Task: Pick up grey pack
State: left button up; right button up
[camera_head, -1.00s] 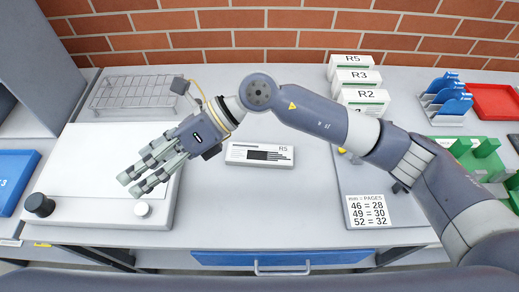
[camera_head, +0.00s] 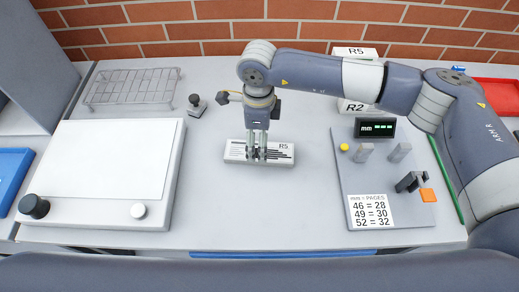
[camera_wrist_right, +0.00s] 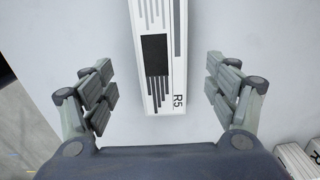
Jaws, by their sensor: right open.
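A pale pack marked R5 (camera_head: 238,151), with dark printed bars and a black block, lies flat on the middle of the grey table. My right gripper (camera_head: 257,153) points down over it. In the right wrist view the same pack (camera_wrist_right: 160,55) lies ahead, between the spread fingers of the gripper (camera_wrist_right: 161,90). The fingers are apart on both sides and hold nothing. I cannot tell the exact height of the fingertips above the pack. My left gripper is not in view.
A white flat-topped unit (camera_head: 105,165) with knobs stands at left, a wire rack (camera_head: 130,87) behind it. A gauge board (camera_head: 372,175) with a black display is at right. Upright packs, one marked R2 (camera_head: 356,106), stand behind my arm. Bare table surrounds the pack.

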aim_at(279, 154)
jog(key=shift+f+p, duration=0.3)
jog(key=shift+p, duration=0.05)
notch_tip(279, 154, down, 4)
jog(key=shift+w+d+r+p, duration=0.1)
jog(key=shift+r+p, duration=0.15)
jog(key=shift+p, duration=0.65)
jog(key=shift+f, duration=0.5)
jog(key=c, duration=1.3)
